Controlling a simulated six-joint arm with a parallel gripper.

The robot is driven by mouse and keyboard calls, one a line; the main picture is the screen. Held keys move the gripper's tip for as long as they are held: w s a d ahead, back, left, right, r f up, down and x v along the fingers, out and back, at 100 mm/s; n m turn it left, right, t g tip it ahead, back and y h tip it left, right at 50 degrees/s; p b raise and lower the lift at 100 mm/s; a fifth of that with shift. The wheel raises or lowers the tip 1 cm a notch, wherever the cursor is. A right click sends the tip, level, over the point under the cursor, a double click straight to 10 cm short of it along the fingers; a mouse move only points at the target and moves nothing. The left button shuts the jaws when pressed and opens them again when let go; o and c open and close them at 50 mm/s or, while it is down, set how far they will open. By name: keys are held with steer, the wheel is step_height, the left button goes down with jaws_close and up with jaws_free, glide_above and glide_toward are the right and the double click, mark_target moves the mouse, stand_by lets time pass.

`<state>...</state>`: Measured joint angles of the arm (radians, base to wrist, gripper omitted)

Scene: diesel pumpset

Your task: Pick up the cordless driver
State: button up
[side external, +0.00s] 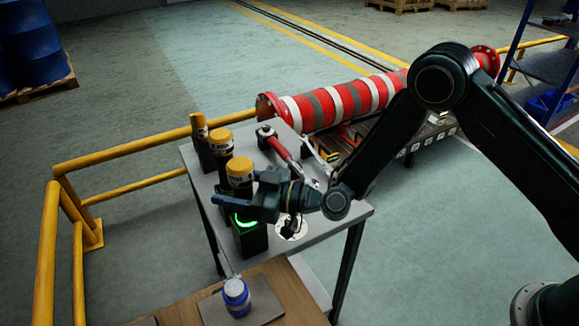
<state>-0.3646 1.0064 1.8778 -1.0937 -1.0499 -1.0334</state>
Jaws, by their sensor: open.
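My gripper (228,203) is open and points left above the grey table (345,205), in front of a dark canister with a yellow cap (239,168). It hides that canister's lower part. Just under the gripper is a dark block with a glowing green ring (246,224); I cannot tell whether they touch. I cannot clearly pick out the cordless driver. A small dark object (292,226) on a white disc lies right of the block, below my wrist, and may be it. Nothing shows clearly between the fingers.
More yellow-capped canisters (221,138) stand behind the gripper. A red-handled tool (280,149) lies at the table's back. A blue-and-white jar (236,294) stands on a mat on the wooden bench in front. Yellow railing (120,153) runs left; a red-striped pipe (335,105) lies behind.

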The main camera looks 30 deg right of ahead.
jaws_close()
steer(key=shift+r, duration=0.1)
steer(key=shift+r, duration=0.15)
step_height(320, 180, up, 20)
stand_by(1.1)
stand_by(0.3)
